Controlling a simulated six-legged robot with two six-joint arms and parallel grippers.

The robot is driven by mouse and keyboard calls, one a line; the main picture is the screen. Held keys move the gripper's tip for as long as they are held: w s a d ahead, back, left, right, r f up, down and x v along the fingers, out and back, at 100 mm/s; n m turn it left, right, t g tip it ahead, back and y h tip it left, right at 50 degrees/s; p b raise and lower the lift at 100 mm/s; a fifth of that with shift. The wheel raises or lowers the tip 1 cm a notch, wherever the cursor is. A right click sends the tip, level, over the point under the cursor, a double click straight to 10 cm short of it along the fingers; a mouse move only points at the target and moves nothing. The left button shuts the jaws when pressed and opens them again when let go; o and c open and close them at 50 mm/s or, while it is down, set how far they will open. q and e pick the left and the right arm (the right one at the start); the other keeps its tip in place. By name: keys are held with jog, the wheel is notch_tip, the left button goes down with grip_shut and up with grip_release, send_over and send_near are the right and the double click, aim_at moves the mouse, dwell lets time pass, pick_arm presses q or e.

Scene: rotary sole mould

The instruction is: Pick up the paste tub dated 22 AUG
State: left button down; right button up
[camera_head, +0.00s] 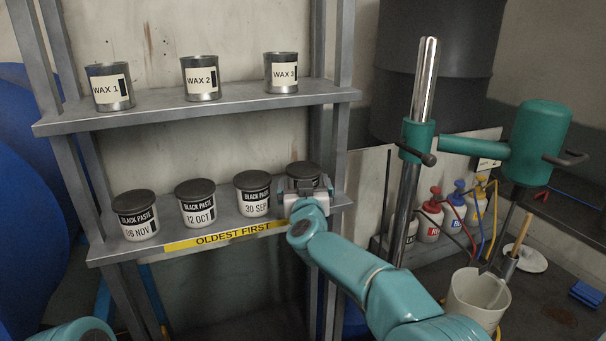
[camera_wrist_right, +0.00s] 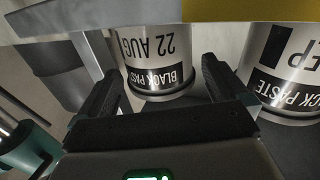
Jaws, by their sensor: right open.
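The paste tub dated 22 AUG (camera_wrist_right: 150,50) shows upside down in the right wrist view, white with a black band and a dark lid. In the head view the rightmost tub (camera_head: 303,171) on the lower shelf shows only its dark lid; my right gripper hides its label. My right gripper (camera_head: 306,187) is open in front of that tub. In the wrist view the two dark fingers of this gripper (camera_wrist_right: 162,78) stand either side of the tub's lid end, with a gap visible. My left gripper is not in view.
The 30 SEP tub (camera_head: 254,200) stands close left of it, then the 12 OCT tub (camera_head: 197,209) and 06 NOV tub (camera_head: 136,222). A yellow "OLDEST FIRST" strip (camera_head: 225,237) lines the shelf edge. The upper shelf (camera_head: 240,102) holds wax tins. A steel post (camera_head: 418,110) stands right.

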jog(key=w+p, duration=0.1)
jog(key=w, duration=0.1)
jog(key=shift+w+f, duration=0.15)
jog(key=shift+w, duration=0.15)
jog(key=shift+w+d, duration=0.1)
jog(key=shift+w, duration=0.05)
jog(key=shift+s, duration=0.35)
jog(key=shift+c, duration=0.7)
jog(key=shift+w, duration=0.25)
jog(key=c, duration=1)
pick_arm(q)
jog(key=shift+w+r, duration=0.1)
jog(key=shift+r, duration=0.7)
pick_arm(e)
jog(key=shift+s, duration=0.1)
jog(key=shift+c, duration=0.5)
